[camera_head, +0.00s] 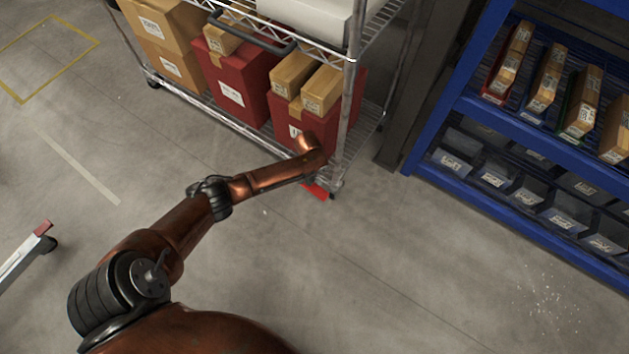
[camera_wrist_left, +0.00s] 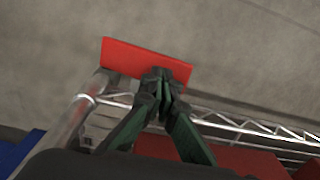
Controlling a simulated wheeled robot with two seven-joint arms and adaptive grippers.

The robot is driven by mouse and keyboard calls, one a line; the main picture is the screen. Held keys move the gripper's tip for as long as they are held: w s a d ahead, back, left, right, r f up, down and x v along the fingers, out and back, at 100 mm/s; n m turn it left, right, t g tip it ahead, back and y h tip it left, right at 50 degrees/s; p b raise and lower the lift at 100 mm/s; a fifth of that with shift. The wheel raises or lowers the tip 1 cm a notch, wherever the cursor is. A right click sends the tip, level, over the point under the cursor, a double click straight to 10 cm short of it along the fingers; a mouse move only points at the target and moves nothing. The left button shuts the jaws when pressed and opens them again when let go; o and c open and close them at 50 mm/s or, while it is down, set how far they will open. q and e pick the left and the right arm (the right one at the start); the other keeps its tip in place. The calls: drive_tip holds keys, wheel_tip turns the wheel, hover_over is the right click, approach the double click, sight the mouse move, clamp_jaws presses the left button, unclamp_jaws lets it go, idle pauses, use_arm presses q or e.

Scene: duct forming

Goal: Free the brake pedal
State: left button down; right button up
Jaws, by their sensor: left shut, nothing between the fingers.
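The red brake pedal (camera_head: 315,191) sticks out at the foot of the wire cart's near right corner post (camera_head: 344,120). In the left wrist view the pedal (camera_wrist_left: 147,62) is a flat red plate over the grey floor. My left arm reaches down to this corner. My left gripper (camera_wrist_left: 160,78) is shut and empty, with its fingertips over the pedal's near edge. I cannot tell whether they touch it. In the head view the arm's end hides the gripper and part of the pedal. My right gripper is not in view.
The wire cart's lower shelf (camera_head: 215,118) holds red boxes (camera_head: 232,85) and cardboard boxes (camera_head: 165,32). A blue rack (camera_head: 490,125) with bins stands at the right. The floor in front is clear.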

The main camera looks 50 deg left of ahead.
use_arm(q)
drive_tip(key=shift+f+b, duration=0.35)
drive_tip(key=shift+f, duration=0.6)
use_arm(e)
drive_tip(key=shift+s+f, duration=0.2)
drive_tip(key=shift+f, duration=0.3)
use_arm(q)
drive_tip(key=shift+r, duration=0.1)
drive_tip(key=shift+r+p, duration=2.6)
drive_tip(key=shift+r, duration=0.95)
drive_tip(key=shift+f, duration=0.1)
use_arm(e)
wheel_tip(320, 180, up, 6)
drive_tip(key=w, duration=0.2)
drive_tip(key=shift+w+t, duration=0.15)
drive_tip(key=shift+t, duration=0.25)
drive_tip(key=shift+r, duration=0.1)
